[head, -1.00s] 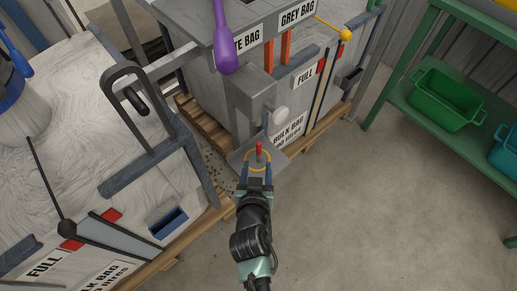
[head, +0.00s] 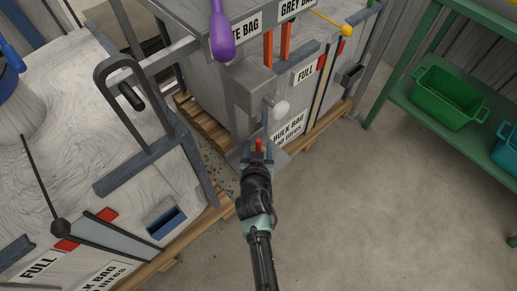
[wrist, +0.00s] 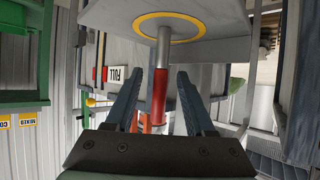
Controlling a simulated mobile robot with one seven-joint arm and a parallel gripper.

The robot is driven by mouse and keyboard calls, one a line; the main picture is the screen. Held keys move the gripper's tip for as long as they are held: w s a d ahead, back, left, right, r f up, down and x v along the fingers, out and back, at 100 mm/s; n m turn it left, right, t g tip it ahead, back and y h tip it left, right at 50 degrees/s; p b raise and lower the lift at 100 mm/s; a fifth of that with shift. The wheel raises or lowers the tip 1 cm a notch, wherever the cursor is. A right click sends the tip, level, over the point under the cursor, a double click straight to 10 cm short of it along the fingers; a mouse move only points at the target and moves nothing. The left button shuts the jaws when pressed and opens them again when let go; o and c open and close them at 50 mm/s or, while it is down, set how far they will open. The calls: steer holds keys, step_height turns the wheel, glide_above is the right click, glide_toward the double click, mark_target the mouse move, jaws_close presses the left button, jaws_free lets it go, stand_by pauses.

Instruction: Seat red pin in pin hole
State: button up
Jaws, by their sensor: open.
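The red pin (wrist: 160,95) has a red handle and a bare silver shaft. The shaft meets a grey plate (wrist: 215,22) inside a yellow ring; how deep it sits in a hole I cannot tell. The red top of the pin also shows in the head view (head: 258,144). My gripper (wrist: 155,76) is open, with one blue-grey finger on each side of the red handle and gaps showing. In the head view my gripper (head: 257,148) covers most of the plate and the lower pin.
A grey bag station with a white knob (head: 281,108) stands just beyond my gripper. A hanging purple handle (head: 222,38) is above left. A grey frame (head: 150,150) on the left bin is close by. Green shelving (head: 405,95) stands right; the floor between is clear.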

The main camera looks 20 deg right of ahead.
jaws_close()
steer(key=shift+r, duration=0.15)
stand_by(0.4)
